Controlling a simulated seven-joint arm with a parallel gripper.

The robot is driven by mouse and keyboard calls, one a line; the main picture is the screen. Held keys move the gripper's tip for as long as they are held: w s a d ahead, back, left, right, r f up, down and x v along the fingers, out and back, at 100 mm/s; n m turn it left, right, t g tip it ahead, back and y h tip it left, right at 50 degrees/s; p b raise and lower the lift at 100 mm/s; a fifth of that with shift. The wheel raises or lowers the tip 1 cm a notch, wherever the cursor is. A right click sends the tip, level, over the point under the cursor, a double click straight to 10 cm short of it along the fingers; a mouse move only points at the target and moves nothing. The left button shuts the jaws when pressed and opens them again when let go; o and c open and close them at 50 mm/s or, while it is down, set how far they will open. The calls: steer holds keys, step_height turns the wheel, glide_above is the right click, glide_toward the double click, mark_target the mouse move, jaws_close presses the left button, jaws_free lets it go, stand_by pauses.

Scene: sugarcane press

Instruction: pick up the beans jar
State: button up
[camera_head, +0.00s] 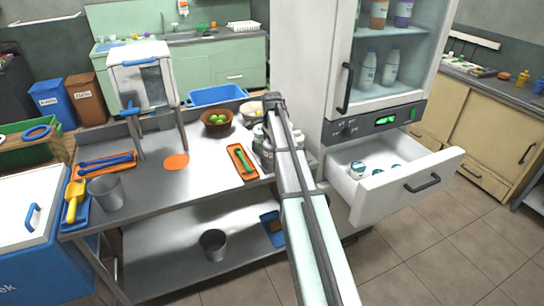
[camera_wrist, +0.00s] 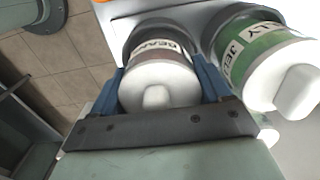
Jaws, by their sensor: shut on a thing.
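The beans jar (camera_wrist: 160,82) has a brownish body, a white label partly reading "BEANS" and a white knobbed lid. In the wrist view it sits between the two blue fingers of my gripper (camera_wrist: 162,88), which is shut on it. A green jelly jar (camera_wrist: 262,62) with a white lid stands just to the right, close to the right finger. In the head view, my arm covers most of the jars (camera_head: 259,139) at the right end of the metal table (camera_head: 205,165). I cannot tell whether the beans jar is off its surface.
An orange tray (camera_head: 249,175) with a green tool lies left of the jars. A brown bowl of green fruit (camera_head: 217,120) and a blue bin (camera_head: 217,95) stand behind. Right of my arm are a fridge (camera_head: 343,130) and an open white drawer (camera_head: 405,190) holding several containers.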

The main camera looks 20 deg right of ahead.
steer(key=c, duration=0.6)
